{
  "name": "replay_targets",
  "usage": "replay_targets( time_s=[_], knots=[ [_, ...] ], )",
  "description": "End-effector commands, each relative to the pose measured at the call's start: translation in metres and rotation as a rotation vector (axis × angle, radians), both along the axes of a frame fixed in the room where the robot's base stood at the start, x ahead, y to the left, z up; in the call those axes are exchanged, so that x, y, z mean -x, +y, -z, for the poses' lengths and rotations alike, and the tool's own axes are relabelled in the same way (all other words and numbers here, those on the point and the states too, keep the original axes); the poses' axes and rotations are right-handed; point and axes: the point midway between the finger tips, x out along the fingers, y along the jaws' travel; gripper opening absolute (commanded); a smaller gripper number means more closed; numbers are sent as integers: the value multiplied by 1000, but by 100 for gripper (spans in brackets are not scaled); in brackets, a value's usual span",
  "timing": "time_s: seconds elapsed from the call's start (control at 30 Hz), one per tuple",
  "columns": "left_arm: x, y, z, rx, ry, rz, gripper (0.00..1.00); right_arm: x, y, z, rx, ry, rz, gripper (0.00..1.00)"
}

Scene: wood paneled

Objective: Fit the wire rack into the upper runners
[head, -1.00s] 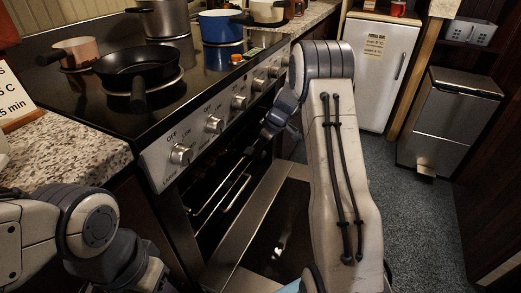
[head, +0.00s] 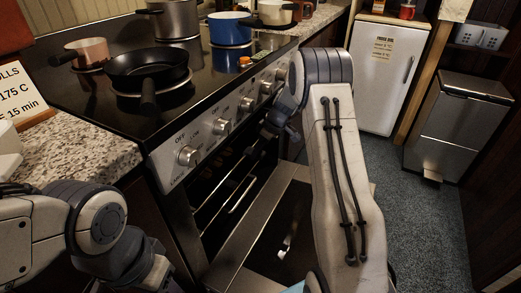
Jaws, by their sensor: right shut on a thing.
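The oven (head: 188,213) stands open below the stove top, with its door (head: 262,232) folded down. The wire rack (head: 226,190) shows as thin metal bars in the dark oven opening. My right gripper (head: 257,146) is shut on the rack at its far end, close under the row of knobs. It is small and partly hidden behind my right arm. The upper runners are too dark to make out, and I cannot tell whether the rack sits in them. My left arm is at the lower left; its gripper is out of view.
A black frying pan (head: 149,72), a copper pan (head: 88,53) and a blue pot (head: 230,28) stand on the stove top. Knobs (head: 189,155) stick out above the opening. A granite counter (head: 85,160) lies at the left.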

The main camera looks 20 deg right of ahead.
Motion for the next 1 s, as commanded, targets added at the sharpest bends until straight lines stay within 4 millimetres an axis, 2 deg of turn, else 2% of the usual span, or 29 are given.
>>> replay_targets(
  time_s=[1.0],
  knots=[
    [0, 0, -8, 0, 0, 0, 50, -20, 16, -1, 0, -2, -1, 0]
  ],
)
